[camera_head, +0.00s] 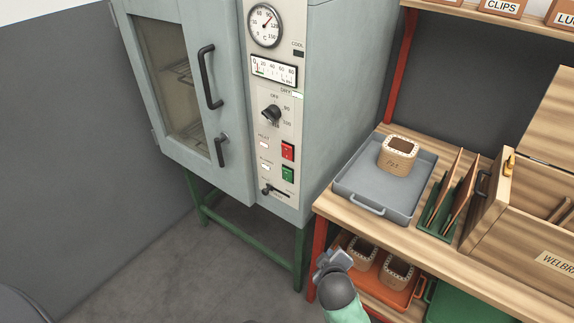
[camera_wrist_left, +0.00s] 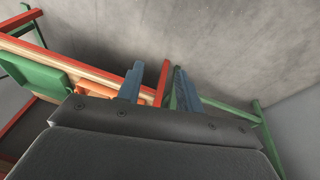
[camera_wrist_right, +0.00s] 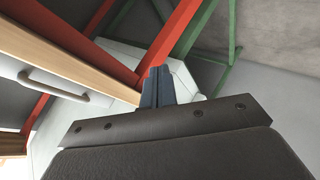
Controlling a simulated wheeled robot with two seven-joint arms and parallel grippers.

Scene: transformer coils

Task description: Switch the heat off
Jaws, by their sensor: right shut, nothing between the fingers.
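The grey-green oven (camera_head: 222,95) stands at the back with its door shut. Its control panel carries a red switch (camera_head: 288,150) beside a HEAT label and small lamp, and a green switch (camera_head: 288,174) below it. A black knob (camera_head: 271,114) sits above them. I cannot tell from here which way the red switch is pressed. My right gripper (camera_head: 333,258) is low in front of the bench, below and right of the panel and apart from it. In the right wrist view its fingers (camera_wrist_right: 157,86) are together and empty. My left gripper (camera_wrist_left: 157,88) is open and empty, outside the head view.
A wooden bench with red posts (camera_head: 400,60) stands right of the oven. It holds a grey tray (camera_head: 365,207) with a coil (camera_head: 398,154), a green rack and a wooden crate. An orange tray (camera_head: 385,299) with coils is below. The floor before the oven is clear.

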